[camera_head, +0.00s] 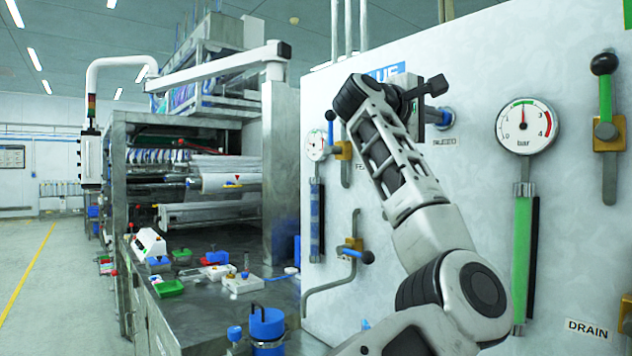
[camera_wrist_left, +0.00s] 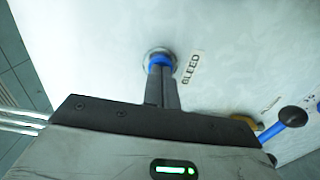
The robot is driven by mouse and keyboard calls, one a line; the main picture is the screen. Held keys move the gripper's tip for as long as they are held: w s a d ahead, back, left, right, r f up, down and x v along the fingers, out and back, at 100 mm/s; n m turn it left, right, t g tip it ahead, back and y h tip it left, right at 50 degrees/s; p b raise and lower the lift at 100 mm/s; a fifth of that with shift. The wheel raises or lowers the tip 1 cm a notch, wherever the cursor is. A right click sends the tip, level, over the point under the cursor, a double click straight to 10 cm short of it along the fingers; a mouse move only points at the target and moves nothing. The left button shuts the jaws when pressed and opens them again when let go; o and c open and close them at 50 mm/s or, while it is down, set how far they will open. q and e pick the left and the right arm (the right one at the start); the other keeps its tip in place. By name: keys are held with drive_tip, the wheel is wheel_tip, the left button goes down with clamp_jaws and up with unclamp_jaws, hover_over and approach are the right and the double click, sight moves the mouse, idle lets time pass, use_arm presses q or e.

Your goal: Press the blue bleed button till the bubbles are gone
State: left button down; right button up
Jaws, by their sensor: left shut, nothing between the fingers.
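The blue bleed button (camera_wrist_left: 159,58) sits in a round metal collar on the pale panel, beside the label BLEED (camera_wrist_left: 191,68). My left gripper (camera_wrist_left: 161,70) is shut and empty. Its fingertips are at the button and cover part of its face; I cannot tell how far the button is pushed in. A blue-filled sight tube (camera_head: 316,222) and a green-filled sight tube (camera_head: 523,260) stand on the panel. Bubbles cannot be made out in either. My right gripper is not in view.
A pressure gauge (camera_head: 527,126) tops the green tube; a smaller gauge (camera_head: 317,146) tops the blue one. A metal bench (camera_head: 205,310) with small parts stands left.

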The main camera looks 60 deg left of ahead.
use_arm(q)
drive_tip(key=shift+w, duration=0.2)
drive_tip(key=shift+s, duration=0.1)
drive_tip(key=shift+s+d+b, duration=0.1)
drive_tip(key=shift+s+b, duration=0.35)
drive_tip(key=shift+s, duration=0.35)
drive_tip(key=shift+w, duration=0.25)
